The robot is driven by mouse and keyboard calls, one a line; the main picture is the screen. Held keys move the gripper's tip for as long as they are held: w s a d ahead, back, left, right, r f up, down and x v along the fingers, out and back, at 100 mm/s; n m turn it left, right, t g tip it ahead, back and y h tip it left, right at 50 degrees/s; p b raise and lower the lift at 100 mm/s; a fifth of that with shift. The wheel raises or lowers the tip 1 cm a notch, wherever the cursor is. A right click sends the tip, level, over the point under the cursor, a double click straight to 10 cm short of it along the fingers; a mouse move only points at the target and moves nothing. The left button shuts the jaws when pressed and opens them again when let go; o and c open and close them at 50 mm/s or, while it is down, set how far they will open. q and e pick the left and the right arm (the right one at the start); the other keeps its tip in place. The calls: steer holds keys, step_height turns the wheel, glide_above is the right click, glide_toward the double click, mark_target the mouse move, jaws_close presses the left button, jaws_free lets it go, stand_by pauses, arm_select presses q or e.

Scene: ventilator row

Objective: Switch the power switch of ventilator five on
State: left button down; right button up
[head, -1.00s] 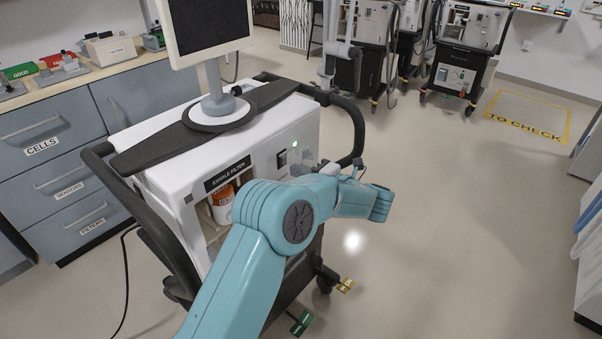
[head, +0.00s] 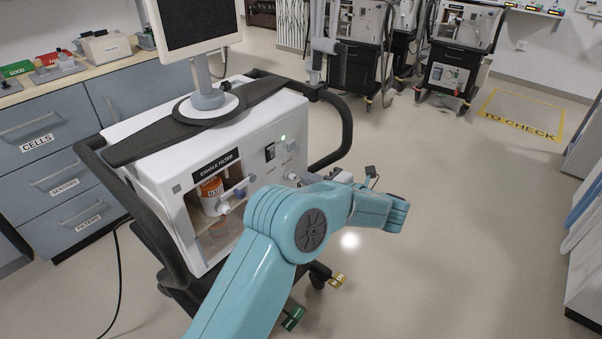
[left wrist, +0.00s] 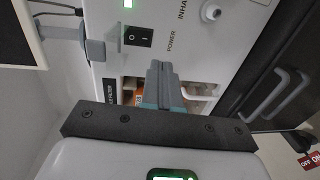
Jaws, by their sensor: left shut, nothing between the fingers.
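The white ventilator (head: 190,150) stands in front of me with a dark screen on top; I see no number on it. Its black rocker power switch (head: 270,152) is on the front panel, under a lit green lamp (head: 283,137). In the left wrist view the switch (left wrist: 138,38) shows I and O marks beside the word POWER; I cannot tell which side is pressed in. My left gripper (head: 318,179) is shut and empty, right of and below the switch in the head view. In the left wrist view its closed fingers (left wrist: 162,84) appear apart from the switch. My right gripper is out of view.
An orange-labelled canister (head: 212,193) sits in the EXHALE FILTER bay. A black handle (head: 335,140) curves beside the panel. Drawers (head: 50,180) stand at left, other ventilators (head: 460,60) at the back.

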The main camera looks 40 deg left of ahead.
arm_select(q)
steer(key=d, duration=0.4)
steer(key=shift+s+d+f, duration=0.15)
steer(key=shift+d+f, duration=0.1)
steer(key=shift+d, duration=0.05)
steer(key=shift+a, duration=0.1)
